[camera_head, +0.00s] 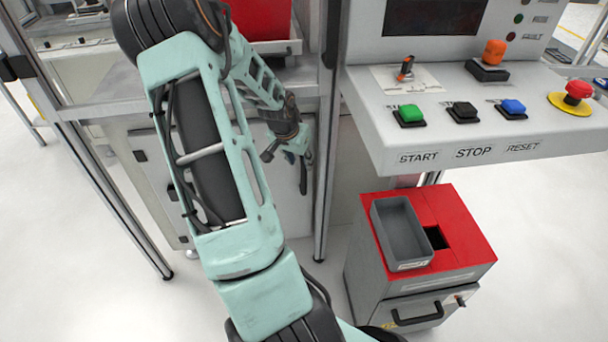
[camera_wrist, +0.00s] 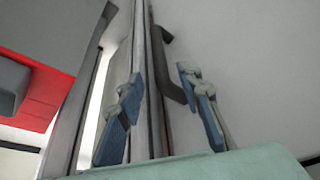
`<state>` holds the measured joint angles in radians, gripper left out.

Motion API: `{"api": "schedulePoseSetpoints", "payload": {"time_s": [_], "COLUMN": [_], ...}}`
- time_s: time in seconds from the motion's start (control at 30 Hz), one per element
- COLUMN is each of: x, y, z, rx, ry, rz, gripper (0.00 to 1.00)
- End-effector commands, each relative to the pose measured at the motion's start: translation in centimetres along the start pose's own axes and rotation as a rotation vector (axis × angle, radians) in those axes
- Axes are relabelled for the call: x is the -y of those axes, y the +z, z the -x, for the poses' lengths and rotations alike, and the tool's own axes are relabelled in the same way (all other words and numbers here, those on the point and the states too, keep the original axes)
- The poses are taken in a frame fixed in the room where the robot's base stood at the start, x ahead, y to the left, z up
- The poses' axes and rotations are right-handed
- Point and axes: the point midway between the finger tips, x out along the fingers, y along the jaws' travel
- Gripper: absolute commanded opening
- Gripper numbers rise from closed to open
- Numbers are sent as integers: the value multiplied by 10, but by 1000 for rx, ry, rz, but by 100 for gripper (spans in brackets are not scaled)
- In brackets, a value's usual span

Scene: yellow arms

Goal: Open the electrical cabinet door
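The electrical cabinet door (camera_head: 291,212) is a light grey panel low on the workstation, partly hidden behind my arm. It fills the right of the wrist view (camera_wrist: 245,60). A dark bar handle (camera_head: 303,176) stands near the door's right edge. In the wrist view the handle (camera_wrist: 170,68) runs down from the top and bends between the fingertips. My gripper (camera_head: 292,155) is at the handle. In the wrist view my gripper (camera_wrist: 160,100) is open, with blue-grey fingers on both sides of the handle. I cannot tell whether either finger touches it. The door looks shut.
A metal frame post (camera_head: 326,150) stands just right of the handle. A control console (camera_head: 475,130) with coloured buttons juts out at the right. Below it is a red-topped grey cabinet (camera_head: 455,215) with a grey bin (camera_head: 402,235). White floor is clear at the lower left.

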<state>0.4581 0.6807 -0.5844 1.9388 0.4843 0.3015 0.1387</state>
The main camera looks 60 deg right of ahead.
Motion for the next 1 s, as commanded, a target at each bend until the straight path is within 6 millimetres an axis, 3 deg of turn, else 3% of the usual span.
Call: {"api": "schedulePoseSetpoints", "payload": {"time_s": [0.03,0.2,0.4,0.83,1.0], "x": [-1,-1,0,0,0], "y": [2,1,1,0,0], "z": [-14,-47,-72,-80,-79], "rx": [2,1,1,0,1], "ry": [3,2,1,-1,-1], "rz": [-2,-1,-1,0,0], "gripper": [33,33,33,32,13]}}
